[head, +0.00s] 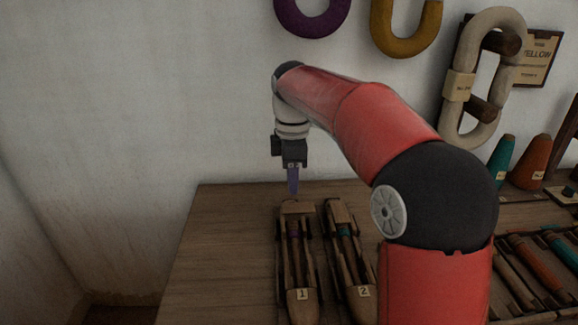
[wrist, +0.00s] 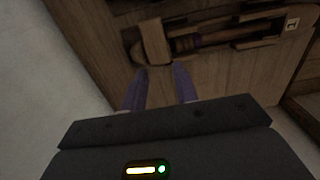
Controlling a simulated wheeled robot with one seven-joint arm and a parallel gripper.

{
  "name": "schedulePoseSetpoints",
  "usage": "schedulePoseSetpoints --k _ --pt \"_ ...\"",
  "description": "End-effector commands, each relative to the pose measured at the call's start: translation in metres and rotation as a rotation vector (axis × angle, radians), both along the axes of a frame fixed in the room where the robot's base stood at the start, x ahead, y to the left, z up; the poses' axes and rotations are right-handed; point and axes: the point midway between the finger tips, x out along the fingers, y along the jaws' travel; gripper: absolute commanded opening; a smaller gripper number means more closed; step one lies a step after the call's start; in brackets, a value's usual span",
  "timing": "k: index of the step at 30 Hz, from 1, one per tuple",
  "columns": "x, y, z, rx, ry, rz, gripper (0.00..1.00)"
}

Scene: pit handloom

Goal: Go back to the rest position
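My gripper (head: 293,194) points down above the far end of the wooden shuttle marked 1 (head: 302,294) in the head view. In the wrist view its two purple-grey fingers (wrist: 160,80) stand apart with bare wood showing between them, so it is open and empty. The same shuttle (wrist: 154,42) lies just beyond the fingertips there, with a purple bobbin (wrist: 190,42) inside it. I cannot tell the exact height of the fingertips over the shuttle.
The shuttle marked 2 (head: 363,293) lies to the right on the wooden table (head: 215,240). Teal (head: 502,157) and orange (head: 531,160) cones stand at the back right. Purple (head: 312,22), mustard (head: 405,42) and cream (head: 455,112) yarn hanks hang on the wall. The table's left part is clear.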

Motion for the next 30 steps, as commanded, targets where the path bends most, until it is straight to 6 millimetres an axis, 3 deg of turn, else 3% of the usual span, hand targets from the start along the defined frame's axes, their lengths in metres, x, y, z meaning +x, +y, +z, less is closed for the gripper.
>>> schedulePoseSetpoints --k 5,11,18,21,25,30 --pt "-0.034 -0.016 0.014 -0.004 -0.067 -0.184 0.29" --pt "-0.109 -0.052 0.021 0.042 -0.203 -0.611 0.29" --pt "-0.201 -0.089 -0.007 0.198 -0.334 -1.134 0.29" --pt "-0.23 -0.099 -0.025 0.275 -0.364 -1.311 0.29" --pt "-0.253 -0.106 -0.044 0.35 -0.381 -1.466 0.29" --pt "-0.263 -0.109 -0.055 0.391 -0.385 -1.541 0.29"
